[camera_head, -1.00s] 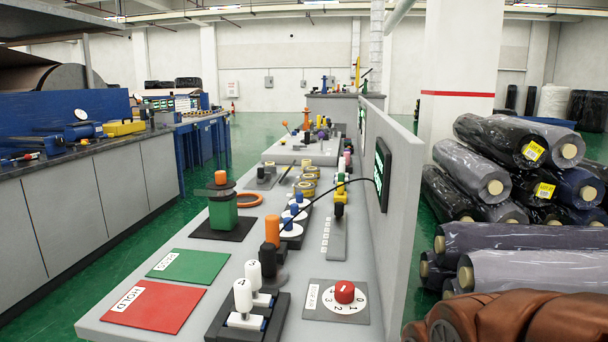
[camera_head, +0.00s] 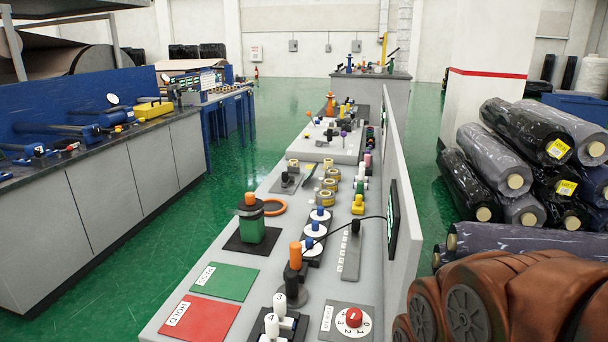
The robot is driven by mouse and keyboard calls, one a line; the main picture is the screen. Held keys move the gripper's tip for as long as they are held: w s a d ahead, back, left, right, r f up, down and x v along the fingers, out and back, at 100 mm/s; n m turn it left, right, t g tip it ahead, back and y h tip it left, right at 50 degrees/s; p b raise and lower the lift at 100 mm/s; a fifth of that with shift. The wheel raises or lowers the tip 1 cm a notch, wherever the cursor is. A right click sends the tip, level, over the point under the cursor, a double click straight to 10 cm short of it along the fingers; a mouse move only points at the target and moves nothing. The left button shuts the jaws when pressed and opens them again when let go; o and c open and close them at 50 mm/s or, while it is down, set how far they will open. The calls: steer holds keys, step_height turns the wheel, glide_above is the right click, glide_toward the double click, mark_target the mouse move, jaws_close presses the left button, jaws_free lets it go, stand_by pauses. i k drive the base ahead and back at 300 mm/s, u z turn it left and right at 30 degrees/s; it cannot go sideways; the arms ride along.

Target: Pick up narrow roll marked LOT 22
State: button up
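My gripper is not in view. Several large wrapped rolls are stacked at the right, some in black film (camera_head: 525,132) and some in grey film (camera_head: 495,155). Yellow labels (camera_head: 558,149) are stuck on some of them, with print too small to read. Several small, narrow yellow rolls (camera_head: 325,198) stand on the long grey bench (camera_head: 255,285) near its middle. I cannot read a lot mark on any roll, so I cannot tell which is LOT 22.
The bench carries a red HOLD mat (camera_head: 204,320), a green mat (camera_head: 225,281), a red dial (camera_head: 354,316), a green block (camera_head: 251,226) and an orange ring (camera_head: 275,207). A low upright panel (camera_head: 398,205) edges its right side. Clear green floor (camera_head: 190,240) lies to the left.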

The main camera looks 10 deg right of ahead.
mark_target(326, 198)
steer(key=u, duration=2.3)
steer(key=i, duration=2.75)
steer(key=z, duration=2.1)
steer(key=i, duration=2.65)
steer(key=z, duration=1.05)
